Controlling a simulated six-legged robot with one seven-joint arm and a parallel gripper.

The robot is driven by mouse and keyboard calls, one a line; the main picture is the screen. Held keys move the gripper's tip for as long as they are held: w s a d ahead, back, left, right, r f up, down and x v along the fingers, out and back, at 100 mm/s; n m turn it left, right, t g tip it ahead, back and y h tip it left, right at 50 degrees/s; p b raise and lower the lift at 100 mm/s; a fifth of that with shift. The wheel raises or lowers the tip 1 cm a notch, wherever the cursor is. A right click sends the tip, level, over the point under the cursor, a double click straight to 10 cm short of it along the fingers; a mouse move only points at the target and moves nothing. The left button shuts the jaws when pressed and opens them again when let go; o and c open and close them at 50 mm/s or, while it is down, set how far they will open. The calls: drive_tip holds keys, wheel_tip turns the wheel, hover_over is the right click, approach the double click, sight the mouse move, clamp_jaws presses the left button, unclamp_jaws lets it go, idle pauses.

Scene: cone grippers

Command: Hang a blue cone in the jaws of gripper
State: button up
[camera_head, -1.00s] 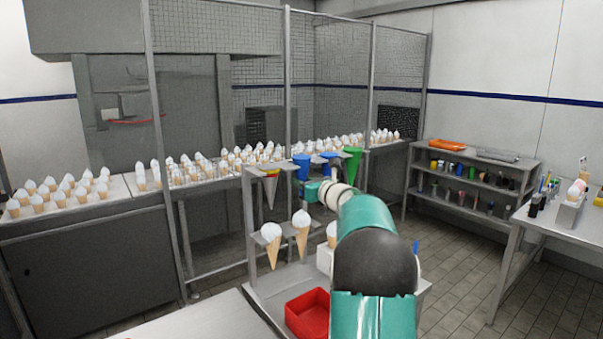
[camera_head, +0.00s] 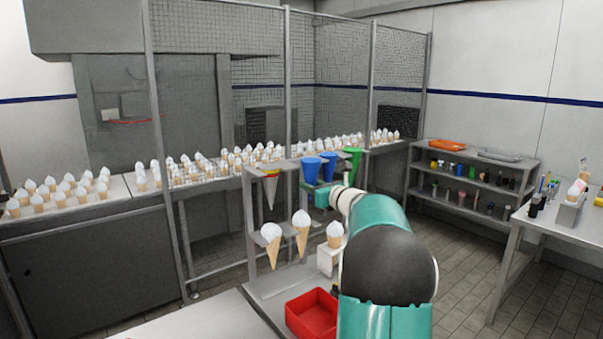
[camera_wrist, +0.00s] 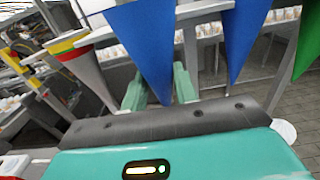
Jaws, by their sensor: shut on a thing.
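A blue cone (camera_wrist: 148,45), tip down, is between the green fingers of my gripper (camera_wrist: 160,90) in the wrist view; the fingers are shut on it. In the head view this blue cone (camera_head: 311,171) is at the front of the upper rack (camera_head: 283,163), and my gripper (camera_head: 312,193) is around its lower part. A second blue cone (camera_head: 329,163) hangs just to its right; it also shows in the wrist view (camera_wrist: 243,32). The fingers' exact contact with the cone is partly hidden.
A green cone (camera_head: 353,160) is right of the blue ones. A striped cone (camera_head: 270,187) hangs to the left. Several ice-cream cones (camera_head: 302,233) stand in the lower rack, above a red tray (camera_head: 313,312). Mesh fencing (camera_head: 340,70) stands behind.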

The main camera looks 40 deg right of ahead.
drive_tip(key=shift+s+a, duration=0.15)
drive_tip(key=shift+s, duration=0.85)
drive_tip(key=shift+s+a, duration=0.1)
drive_tip(key=shift+s, duration=0.9)
